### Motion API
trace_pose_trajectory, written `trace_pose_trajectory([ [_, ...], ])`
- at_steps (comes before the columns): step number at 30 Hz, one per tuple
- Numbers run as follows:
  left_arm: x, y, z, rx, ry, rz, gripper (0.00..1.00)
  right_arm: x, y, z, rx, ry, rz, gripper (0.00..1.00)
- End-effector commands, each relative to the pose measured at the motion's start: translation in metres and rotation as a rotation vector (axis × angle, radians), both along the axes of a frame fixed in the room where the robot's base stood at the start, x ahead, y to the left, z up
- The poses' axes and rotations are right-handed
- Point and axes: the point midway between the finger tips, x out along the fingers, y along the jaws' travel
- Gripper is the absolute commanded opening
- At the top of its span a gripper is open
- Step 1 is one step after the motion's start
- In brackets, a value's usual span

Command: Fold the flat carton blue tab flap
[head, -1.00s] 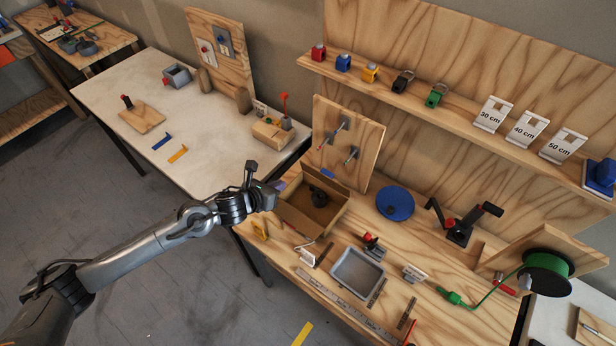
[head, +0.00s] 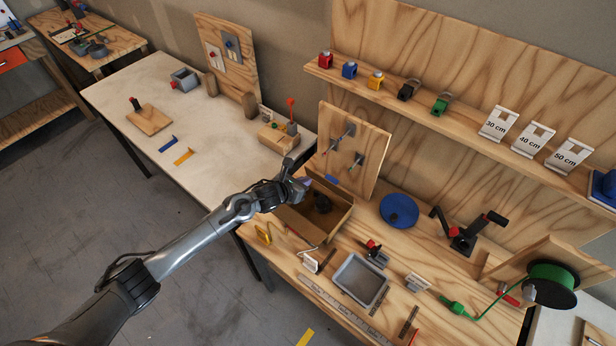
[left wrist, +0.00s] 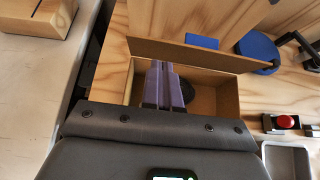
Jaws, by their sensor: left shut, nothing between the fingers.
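The brown carton (head: 302,222) stands open on the wooden bench, with a dark round object (head: 322,203) inside; the carton also shows in the left wrist view (left wrist: 222,98). A blue tab (head: 333,179) shows at the top edge of its far flap, and it also shows in the left wrist view (left wrist: 202,42). That flap slants up and is not folded over the opening. My left gripper (head: 304,182) is shut and empty at the carton's left far corner. In the left wrist view its purple fingers (left wrist: 162,68) overlap the carton's opening and partly hide the dark object.
An upright pegboard (head: 355,150) stands behind the carton. A blue disc (head: 399,211) lies to the right. A grey tray (head: 360,280) and a red-topped button (head: 374,248) are in front. A white table (head: 215,130) adjoins on the left.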

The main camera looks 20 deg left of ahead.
Motion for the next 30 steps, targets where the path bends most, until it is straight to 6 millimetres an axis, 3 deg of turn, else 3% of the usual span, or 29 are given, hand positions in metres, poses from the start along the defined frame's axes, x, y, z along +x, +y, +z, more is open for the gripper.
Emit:
trace_pose_trajectory([
  [9, 0.019, -0.005, 0.004, 0.0, 0.001, 0.0, 0.0, 0.0, 0.001, 0.003, 0.003, -0.001, -0.001, 0.43],
  [30, 0.022, 0.0, 0.007, 0.015, 0.055, 0.007, 0.0, 0.0, -0.001, 0.006, -0.007, -0.001, 0.004, 0.43],
])
